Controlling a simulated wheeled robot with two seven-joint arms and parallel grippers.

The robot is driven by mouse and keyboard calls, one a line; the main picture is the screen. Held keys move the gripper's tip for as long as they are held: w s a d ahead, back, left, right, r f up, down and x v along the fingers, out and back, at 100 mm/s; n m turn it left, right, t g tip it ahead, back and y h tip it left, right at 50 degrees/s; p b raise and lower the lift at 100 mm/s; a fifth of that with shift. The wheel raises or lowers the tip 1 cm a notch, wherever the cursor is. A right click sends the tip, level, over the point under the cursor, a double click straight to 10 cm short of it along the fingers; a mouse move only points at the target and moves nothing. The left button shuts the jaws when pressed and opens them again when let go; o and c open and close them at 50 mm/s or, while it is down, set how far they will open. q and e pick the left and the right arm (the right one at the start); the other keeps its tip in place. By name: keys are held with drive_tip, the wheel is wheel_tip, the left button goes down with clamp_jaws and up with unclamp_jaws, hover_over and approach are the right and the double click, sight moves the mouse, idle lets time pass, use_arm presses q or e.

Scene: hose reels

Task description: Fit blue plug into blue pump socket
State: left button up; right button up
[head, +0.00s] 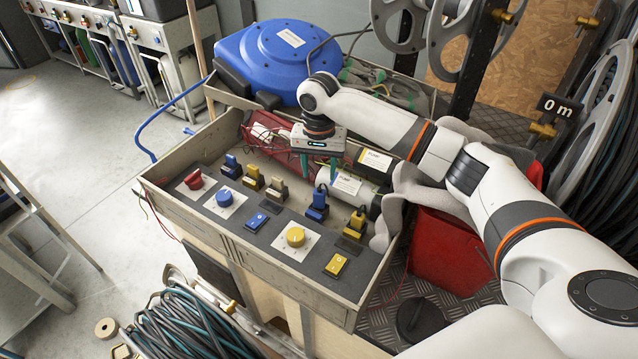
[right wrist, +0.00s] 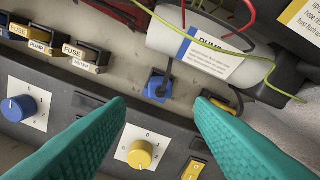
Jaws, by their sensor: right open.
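The blue plug (head: 317,197) stands with a dark cable at a blue socket block in front of the pump. In the right wrist view the blue plug and block (right wrist: 157,85) overlap, so I cannot tell how deeply the plug is seated. The pump (head: 347,184) is a pale cylinder with a label; it also shows in the right wrist view (right wrist: 195,52). My right gripper (head: 321,165) is open and empty above the panel, its teal fingers apart and close to the plug. The right wrist view shows both fingers (right wrist: 160,105), one on each side. My left gripper is not in view.
The panel carries a red knob (head: 194,179), a blue knob (head: 225,197), a yellow knob (head: 295,236) and small switches. A second blue piece (head: 231,167), fuses (head: 277,188) and a yellow plug (head: 356,221) stand along the same row. Red and green wires lie behind.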

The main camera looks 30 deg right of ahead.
drive_tip(key=shift+r, duration=1.85)
